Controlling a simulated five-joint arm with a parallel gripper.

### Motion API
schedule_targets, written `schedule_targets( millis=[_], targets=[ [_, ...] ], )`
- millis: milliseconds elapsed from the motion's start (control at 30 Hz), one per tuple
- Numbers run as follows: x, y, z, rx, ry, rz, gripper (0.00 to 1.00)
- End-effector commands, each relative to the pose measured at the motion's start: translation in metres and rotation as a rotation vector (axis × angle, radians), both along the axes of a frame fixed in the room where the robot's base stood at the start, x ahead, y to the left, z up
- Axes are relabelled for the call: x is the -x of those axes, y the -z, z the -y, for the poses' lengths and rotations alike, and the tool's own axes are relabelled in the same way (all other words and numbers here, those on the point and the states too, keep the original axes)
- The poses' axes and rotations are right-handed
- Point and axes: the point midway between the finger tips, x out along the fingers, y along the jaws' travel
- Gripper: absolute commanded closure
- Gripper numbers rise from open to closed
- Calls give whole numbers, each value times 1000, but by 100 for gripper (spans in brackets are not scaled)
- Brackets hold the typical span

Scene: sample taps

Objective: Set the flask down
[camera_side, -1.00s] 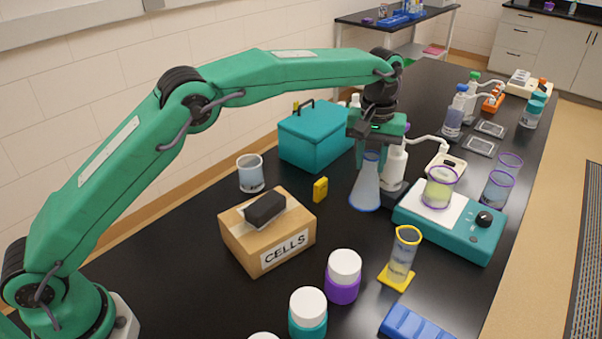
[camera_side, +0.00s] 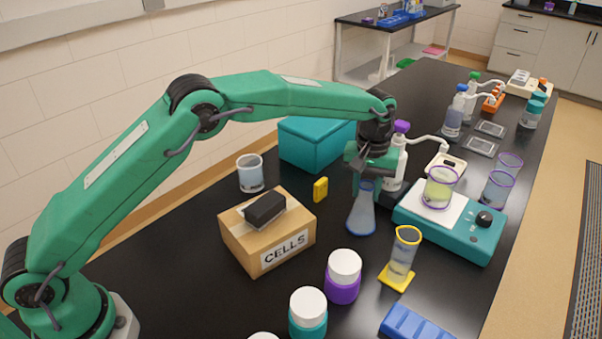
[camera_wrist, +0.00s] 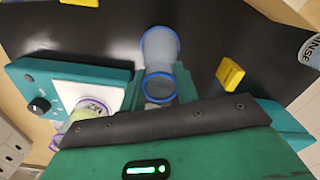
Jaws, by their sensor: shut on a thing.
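The flask (camera_side: 362,214) is a translucent blue cone, wide at the base, in the middle of the side view. My gripper (camera_side: 366,182) is shut on its neck from above. The flask looks close to upright with a slight tilt. Its base is at or very near the black bench top; I cannot tell whether it touches. In the wrist view the flask (camera_wrist: 160,46) shows its blue-rimmed mouth between my gripper's fingers (camera_wrist: 160,88), with its body spreading out beyond. Part of the neck is hidden by the fingers.
A teal stirrer (camera_side: 455,228) with a beaker stands right of the flask. A white purple-capped bottle (camera_side: 397,165) is just behind. A measuring cylinder (camera_side: 402,255) is at front right. A yellow block (camera_side: 320,189) and CELLS box (camera_side: 268,240) are left. Bench around the flask's front is clear.

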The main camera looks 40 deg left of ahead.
Motion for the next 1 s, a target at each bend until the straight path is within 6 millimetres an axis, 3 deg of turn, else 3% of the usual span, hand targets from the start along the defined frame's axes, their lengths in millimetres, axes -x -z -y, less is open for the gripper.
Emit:
schedule_targets(
  millis=[400, 433, 500, 533, 1000],
  targets=[
    [0, 4, 0, -1, 0, -1, 100],
    [0, 3, 0, -1, 0, -1, 63],
    [0, 3, 0, 0, 0, 0, 49],
    [0, 3, 0, 0, 0, 0, 47],
    [0, -4, 0, 1, 0, 1, 47]
  ],
)
